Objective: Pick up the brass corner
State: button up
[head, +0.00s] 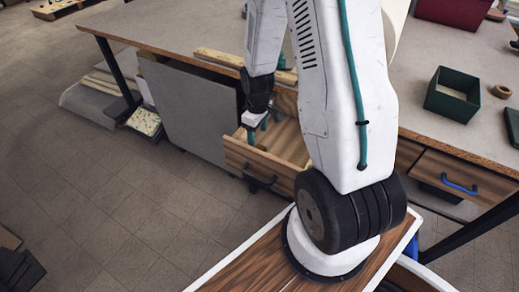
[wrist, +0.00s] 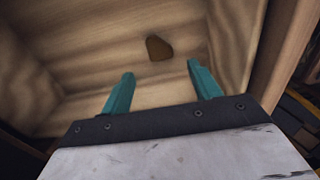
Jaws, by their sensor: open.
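A small dark brown piece with a rounded, angular outline, which looks like the brass corner (wrist: 158,48), lies inside the open wooden drawer (wrist: 105,40) in the wrist view. My gripper (wrist: 160,72) is open, its two teal fingers apart with nothing between them. The piece shows just beyond the fingertips, roughly centred between them, and apart from them. In the head view my gripper (head: 262,130) reaches down into the pulled-out drawer (head: 262,165) under the workbench. The brass corner cannot be made out in the head view.
The drawer's walls stand close around my gripper. The workbench top (head: 165,30) overhangs behind it, with a wooden strip (head: 225,60) near its edge. A green box (head: 453,95) and a tape roll (head: 502,91) stand on the bench at right. The floor at left is mostly clear.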

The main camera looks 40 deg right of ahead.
aim_at(257, 144)
notch_tip(257, 144, down, 7)
jog(key=shift+a+r, duration=0.1)
jog(key=shift+r, duration=0.05)
jog(key=c, duration=1.1)
